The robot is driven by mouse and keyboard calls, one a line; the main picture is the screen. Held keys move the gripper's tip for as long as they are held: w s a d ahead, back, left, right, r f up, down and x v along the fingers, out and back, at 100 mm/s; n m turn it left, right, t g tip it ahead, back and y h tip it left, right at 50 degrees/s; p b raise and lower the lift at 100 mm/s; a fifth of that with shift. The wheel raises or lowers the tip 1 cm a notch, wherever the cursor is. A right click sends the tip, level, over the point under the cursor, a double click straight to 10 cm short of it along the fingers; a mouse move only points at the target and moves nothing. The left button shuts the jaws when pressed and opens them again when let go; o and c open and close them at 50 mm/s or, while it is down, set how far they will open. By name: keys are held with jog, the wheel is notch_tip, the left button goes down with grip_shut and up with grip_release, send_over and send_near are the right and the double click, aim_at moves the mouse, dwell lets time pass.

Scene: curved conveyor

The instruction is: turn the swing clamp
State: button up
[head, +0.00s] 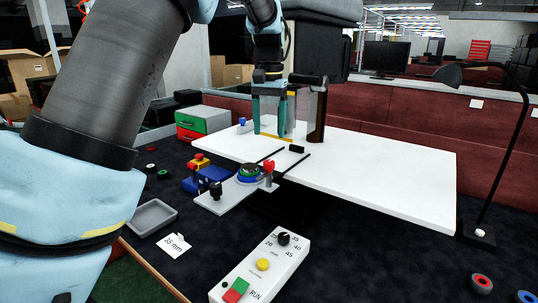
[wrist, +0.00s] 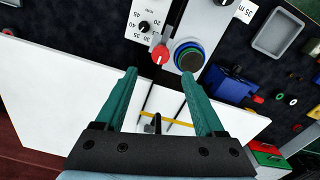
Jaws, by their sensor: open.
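A red-topped grey post (head: 269,170), likely the swing clamp, stands on a light grey fixture plate (head: 208,204), close beside a round stack of blue, green and dark discs (head: 250,173). In the wrist view the red top (wrist: 160,54) has a pale line on it, and the disc stack (wrist: 188,56) is just to its right. My gripper (head: 273,135) hangs over the white table behind the post. Its teal fingers (wrist: 158,74) are apart with nothing between the tips. The red top appears just beyond the tips, apart from them.
The white table (head: 390,170) has two dark slots and a yellow strip (wrist: 166,119). A black knob (head: 215,190) stands on the plate's front. Nearby are a blue block (head: 211,177), a grey tray (head: 152,217) and a control box (head: 262,265). A lamp (head: 505,130) stands right.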

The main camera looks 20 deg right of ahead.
aim_at(269, 162)
notch_tip(269, 162, down, 9)
jog(key=shift+f+p, duration=0.1)
jog(key=shift+p, duration=1.1)
grip_shut()
